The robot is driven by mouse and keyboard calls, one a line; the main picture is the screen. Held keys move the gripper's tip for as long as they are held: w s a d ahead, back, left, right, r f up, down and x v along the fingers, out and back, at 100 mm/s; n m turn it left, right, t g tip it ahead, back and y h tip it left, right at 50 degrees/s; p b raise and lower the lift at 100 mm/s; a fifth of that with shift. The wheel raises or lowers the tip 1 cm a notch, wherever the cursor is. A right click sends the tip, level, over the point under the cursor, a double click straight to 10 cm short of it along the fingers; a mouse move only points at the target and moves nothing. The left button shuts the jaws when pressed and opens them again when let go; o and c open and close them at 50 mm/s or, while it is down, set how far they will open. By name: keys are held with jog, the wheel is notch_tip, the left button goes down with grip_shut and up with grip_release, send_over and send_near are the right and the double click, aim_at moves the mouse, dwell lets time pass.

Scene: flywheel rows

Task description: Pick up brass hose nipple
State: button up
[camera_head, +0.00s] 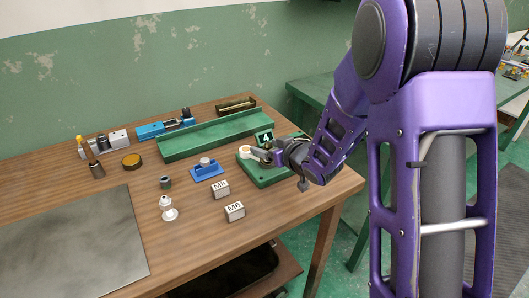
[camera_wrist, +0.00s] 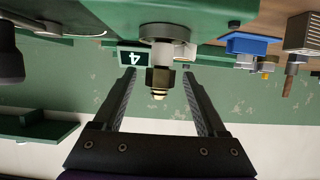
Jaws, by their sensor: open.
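The brass hose nipple (camera_wrist: 160,81) shows in the wrist view, with a hex body and a narrower pale tip. It is joined to a grey round fitting (camera_wrist: 166,32) on a green fixture (camera_wrist: 90,16). My gripper (camera_wrist: 158,74) is open, with one finger on each side of the nipple and visible gaps between. In the head view my gripper (camera_head: 262,155) is low at the green fixture (camera_head: 266,181), beside the "4" plate (camera_head: 264,138). The nipple is too small and too covered there to make out.
A blue block (camera_head: 207,170) and blocks marked M8 (camera_head: 220,190) and M6 (camera_head: 234,212) stand left of the fixture. A long green tray (camera_head: 214,135) lies behind. A white fitting (camera_head: 168,209) and a grey plate (camera_head: 70,245) are farther left.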

jog(key=shift+c, duration=0.2)
grip_shut()
jog(key=shift+r, duration=0.1)
